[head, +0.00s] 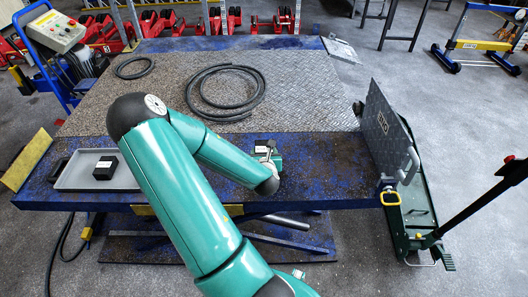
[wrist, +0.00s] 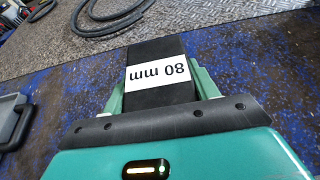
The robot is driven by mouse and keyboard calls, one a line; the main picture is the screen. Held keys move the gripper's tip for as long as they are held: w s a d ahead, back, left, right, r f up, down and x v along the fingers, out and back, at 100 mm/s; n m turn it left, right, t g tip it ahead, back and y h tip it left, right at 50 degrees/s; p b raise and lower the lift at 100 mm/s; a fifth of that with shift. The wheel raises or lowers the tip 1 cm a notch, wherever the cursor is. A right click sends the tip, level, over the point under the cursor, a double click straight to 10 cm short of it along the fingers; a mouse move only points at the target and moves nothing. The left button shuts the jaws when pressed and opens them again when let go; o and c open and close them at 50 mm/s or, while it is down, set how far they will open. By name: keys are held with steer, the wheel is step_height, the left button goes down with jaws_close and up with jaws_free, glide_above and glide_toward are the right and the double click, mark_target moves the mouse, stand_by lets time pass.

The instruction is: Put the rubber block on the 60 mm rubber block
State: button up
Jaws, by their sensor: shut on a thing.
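A black rubber block (wrist: 160,58) with a white label reading "80 mm" fills the jaws of my gripper (wrist: 160,92) in the wrist view. The green fingers press on its left and right sides. In the head view my gripper (head: 268,152) is over the blue table edge, partly behind my arm, and the held block shows only as a small dark patch. Another black block (head: 105,167) with a white label lies in the grey tray (head: 68,177) at the left. Its label is too small to read. My gripper is well to the right of it.
The blue lift table (head: 335,180) has a textured metal top with a large coiled hose (head: 250,112) and a smaller ring (head: 134,67). A tilted metal plate (head: 385,125) and a green trolley jack (head: 415,205) stand at the right. The table is bare right of my gripper.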

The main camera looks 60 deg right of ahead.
steer(key=shift+s+f, duration=0.1)
steer(key=o, duration=1.5)
steer(key=shift+c, duration=0.2)
